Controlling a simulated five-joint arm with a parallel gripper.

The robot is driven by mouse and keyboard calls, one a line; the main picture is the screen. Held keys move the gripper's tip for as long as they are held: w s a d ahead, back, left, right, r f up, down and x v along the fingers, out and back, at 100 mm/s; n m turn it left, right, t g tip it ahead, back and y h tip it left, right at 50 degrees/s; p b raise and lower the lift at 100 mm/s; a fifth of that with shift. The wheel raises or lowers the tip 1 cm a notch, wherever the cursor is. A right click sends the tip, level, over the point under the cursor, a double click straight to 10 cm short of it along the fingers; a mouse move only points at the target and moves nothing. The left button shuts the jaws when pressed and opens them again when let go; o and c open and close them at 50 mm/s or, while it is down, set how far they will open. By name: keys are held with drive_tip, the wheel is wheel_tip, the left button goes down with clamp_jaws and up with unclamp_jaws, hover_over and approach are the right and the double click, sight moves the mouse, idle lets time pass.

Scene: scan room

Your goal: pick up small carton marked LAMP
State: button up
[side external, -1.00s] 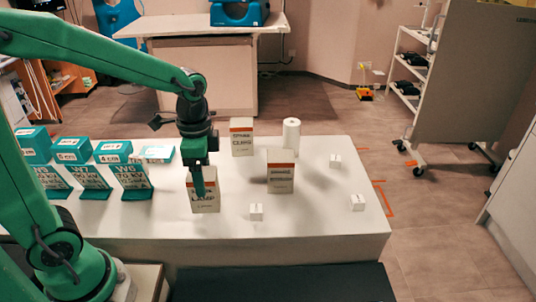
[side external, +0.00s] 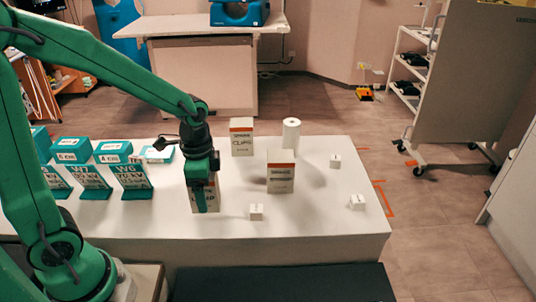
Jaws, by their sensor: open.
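The small carton marked LAMP (side external: 212,202) is white with an orange top band and stands upright on the white table (side external: 320,225). My gripper (side external: 201,205) is directly in front of it in this view and hides most of its face and label; only part of the lettering shows at the right. My gripper is open and points down, with its fingers level with the carton. I cannot tell whether a finger touches the carton or whether the carton is between the fingers.
A carton marked CLIPS (side external: 242,137), another carton (side external: 281,172), a white roll (side external: 291,133) and small white cubes (side external: 256,211) stand to the right. Teal boxes (side external: 113,152) and teal signs (side external: 130,181) stand close on the left. The table's front right is mostly clear.

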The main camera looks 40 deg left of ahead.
drive_tip(key=shift+c, duration=0.2)
drive_tip(key=c, duration=1)
drive_tip(key=shift+r, duration=0.75)
drive_tip(key=r, duration=0.3)
drive_tip(key=shift+s+d, duration=0.1)
drive_tip(key=shift+d, duration=0.1)
drive_tip(key=s+d+r, duration=0.2)
drive_tip(key=d, duration=0.1)
drive_tip(key=s+d+r, duration=0.2)
drive_tip(key=d, duration=0.1)
drive_tip(key=s+d+r, duration=0.2)
drive_tip(key=d, duration=0.1)
drive_tip(key=shift+s+d+r, duration=0.1)
drive_tip(key=shift+d+r, duration=0.1)
drive_tip(key=shift+r, duration=0.05)
